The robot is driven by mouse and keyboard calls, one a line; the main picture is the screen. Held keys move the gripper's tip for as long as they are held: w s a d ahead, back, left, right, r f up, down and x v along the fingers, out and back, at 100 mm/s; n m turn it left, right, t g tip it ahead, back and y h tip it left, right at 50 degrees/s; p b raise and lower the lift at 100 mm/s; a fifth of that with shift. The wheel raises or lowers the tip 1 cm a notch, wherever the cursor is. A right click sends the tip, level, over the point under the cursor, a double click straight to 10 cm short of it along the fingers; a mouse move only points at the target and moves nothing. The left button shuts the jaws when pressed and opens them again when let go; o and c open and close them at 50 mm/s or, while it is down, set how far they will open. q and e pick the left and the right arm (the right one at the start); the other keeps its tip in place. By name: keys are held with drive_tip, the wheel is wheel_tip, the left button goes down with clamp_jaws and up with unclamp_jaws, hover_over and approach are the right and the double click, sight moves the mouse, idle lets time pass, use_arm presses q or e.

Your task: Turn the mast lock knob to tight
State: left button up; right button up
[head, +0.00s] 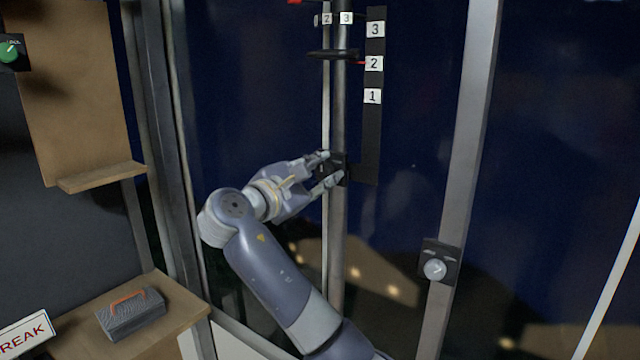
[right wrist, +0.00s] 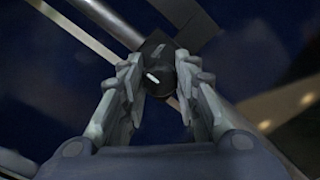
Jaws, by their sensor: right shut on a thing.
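The mast (head: 338,240) is a grey vertical pole in the middle of the head view. The dark mast lock knob (right wrist: 160,72) with a white pointer line shows in the right wrist view, between my fingers. My right gripper (head: 328,170) reaches the mast from the left and is shut on the knob, with a finger on each side of it. In the head view the fingers partly hide the knob, and I cannot read its setting. My left gripper is not in view.
A black scale strip (head: 370,135) marked 1, 2 and 3 stands beside the mast. A round dial (head: 434,269) is on the right frame post. At the left are a green knob (head: 9,52), a wooden ledge (head: 100,177) and a grey box with an orange handle (head: 132,316).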

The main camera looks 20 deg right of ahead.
drive_tip(key=m+b, duration=0.4)
drive_tip(key=m, duration=0.1)
drive_tip(key=shift+f+m, duration=0.2)
drive_tip(key=shift+m, duration=0.1)
drive_tip(key=shift+m+b, duration=1)
drive_tip(key=shift+m, duration=0.6)
drive_tip(key=shift+r, duration=0.1)
drive_tip(key=o, duration=1.1)
drive_tip(key=shift+c, duration=0.2)
drive_tip(key=shift+s, duration=0.1)
drive_tip(key=v, duration=0.7)
